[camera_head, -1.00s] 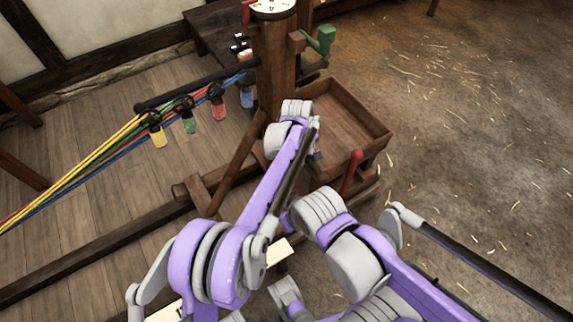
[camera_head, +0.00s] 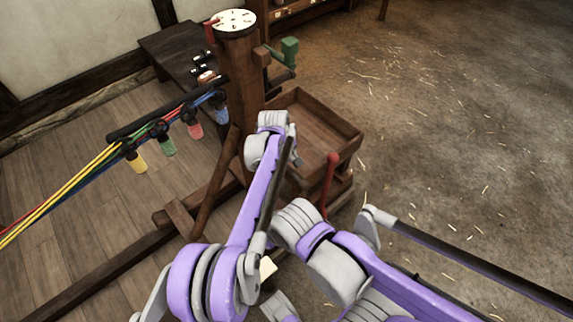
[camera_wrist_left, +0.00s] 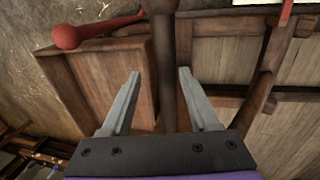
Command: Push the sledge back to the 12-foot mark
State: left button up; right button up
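The sledge is a dark wooden frame with a stout post (camera_head: 242,85), a sloping brace (camera_head: 212,188) and an open tray (camera_head: 335,150) on its right side. It stands at the end of a long floor beam (camera_head: 95,265). A pale plate (camera_head: 267,268), possibly a mark, shows partly behind my arm; no number is readable. My left arm reaches to the sledge between brace and tray; its fingers are hidden in the head view. In the left wrist view my left gripper (camera_wrist_left: 160,75) is open, with a dark bar (camera_wrist_left: 166,60) between its fingers; contact is unclear. My right gripper is not clearly visible.
Coloured strands run left from hooks on a dark bar (camera_head: 165,108), with coloured weights beneath. A red-knobbed lever (camera_head: 329,185) rises beside the tray, and a green crank (camera_head: 285,55) is on the post. A dark bench (camera_head: 185,45) stands behind. The straw-strewn floor (camera_head: 470,130) at right is clear.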

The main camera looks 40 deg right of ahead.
pick_arm(q)
jog(key=shift+a, duration=0.15)
jog(key=shift+r, duration=0.35)
notch_tip(320, 180, up, 10)
jog(key=a+p, duration=0.1)
jog(key=a, duration=0.1)
jog(key=shift+f, duration=0.1)
dwell(0.3)
